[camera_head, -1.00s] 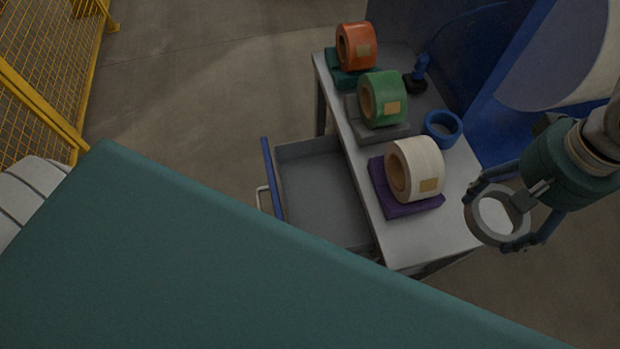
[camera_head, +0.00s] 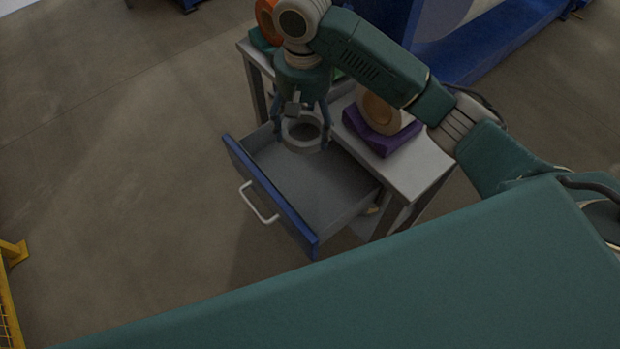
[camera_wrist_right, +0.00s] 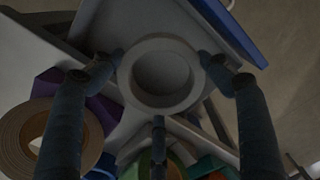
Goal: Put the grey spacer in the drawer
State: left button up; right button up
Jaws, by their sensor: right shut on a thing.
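The grey spacer (camera_head: 302,143) is a ring held in my right gripper (camera_head: 303,130), whose fingers point down. In the head view it shows over the far part of the open drawer (camera_head: 318,190), which has a grey inside and a blue front with a pale handle. How high the spacer is above the drawer floor I cannot tell. In the right wrist view the spacer (camera_wrist_right: 128,82) sits between the fingertips (camera_wrist_right: 162,75), with the drawer (camera_wrist_right: 150,22) behind it. The drawer looks empty in the parts I see. My left gripper is not in view.
The drawer is part of a grey table (camera_head: 425,170). An orange roll (camera_head: 265,18) on a teal block is partly behind my arm. Floor in front of the drawer is clear.

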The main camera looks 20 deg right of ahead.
notch_tip(320, 180, down, 3)
send_over(304, 181)
notch_tip(304, 181, down, 13)
jog(key=shift+s+r, duration=0.1)
jog(key=shift+f, duration=0.25)
notch_tip(304, 181, down, 4)
jog(key=shift+r+b, duration=0.25)
jog(key=shift+b, duration=0.1)
jog(key=shift+f, duration=0.35)
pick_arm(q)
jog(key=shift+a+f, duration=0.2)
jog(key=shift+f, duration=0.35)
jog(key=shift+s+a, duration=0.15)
